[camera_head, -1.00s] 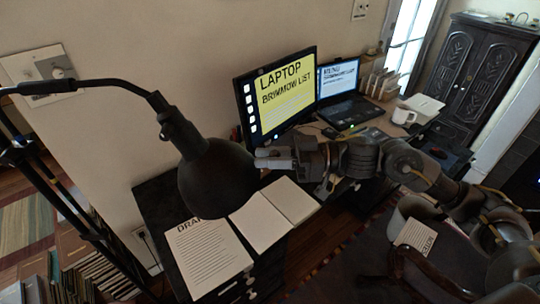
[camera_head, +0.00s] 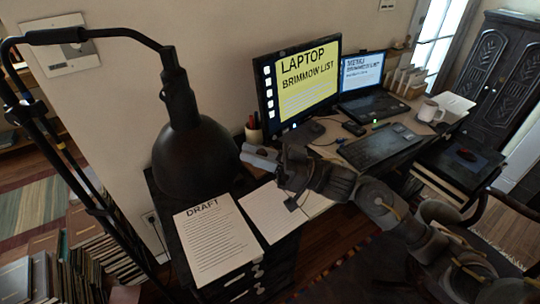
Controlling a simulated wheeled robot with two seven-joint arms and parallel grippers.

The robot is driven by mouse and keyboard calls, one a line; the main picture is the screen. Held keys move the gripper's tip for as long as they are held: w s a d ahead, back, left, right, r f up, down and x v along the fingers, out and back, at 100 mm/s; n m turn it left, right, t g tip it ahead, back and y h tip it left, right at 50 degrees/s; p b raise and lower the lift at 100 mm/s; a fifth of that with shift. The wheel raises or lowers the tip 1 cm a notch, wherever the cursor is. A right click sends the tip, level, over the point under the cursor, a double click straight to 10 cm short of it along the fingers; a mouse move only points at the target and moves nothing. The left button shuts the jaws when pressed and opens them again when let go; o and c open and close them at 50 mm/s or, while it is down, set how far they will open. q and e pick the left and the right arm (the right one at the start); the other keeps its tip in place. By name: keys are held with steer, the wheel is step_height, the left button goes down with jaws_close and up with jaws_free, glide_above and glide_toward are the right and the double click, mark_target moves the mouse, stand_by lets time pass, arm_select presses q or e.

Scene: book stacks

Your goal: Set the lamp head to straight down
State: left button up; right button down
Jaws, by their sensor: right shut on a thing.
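The black lamp head (camera_head: 195,158) hangs at the left in the head view from a curved black arm (camera_head: 95,33) on a dark stand. Its round shade opens downward and looks nearly upright, with the neck above it. My right gripper (camera_head: 252,157) comes in from the right, at the shade's right edge. It is shut on the lamp head's rim; the exact contact is partly hidden. My left gripper is not in view.
Behind stand a yellow-screened monitor (camera_head: 305,85), a laptop (camera_head: 370,105), a keyboard (camera_head: 380,145) and a white mug (camera_head: 430,112). Several books (camera_head: 90,265) stand at the lower left.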

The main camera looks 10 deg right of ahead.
steer(key=c, duration=1.3)
jaws_free()
steer(key=shift+a, duration=0.1)
steer(key=b+v, duration=0.3)
steer(key=v, duration=0.8)
steer(key=shift+a, duration=0.1)
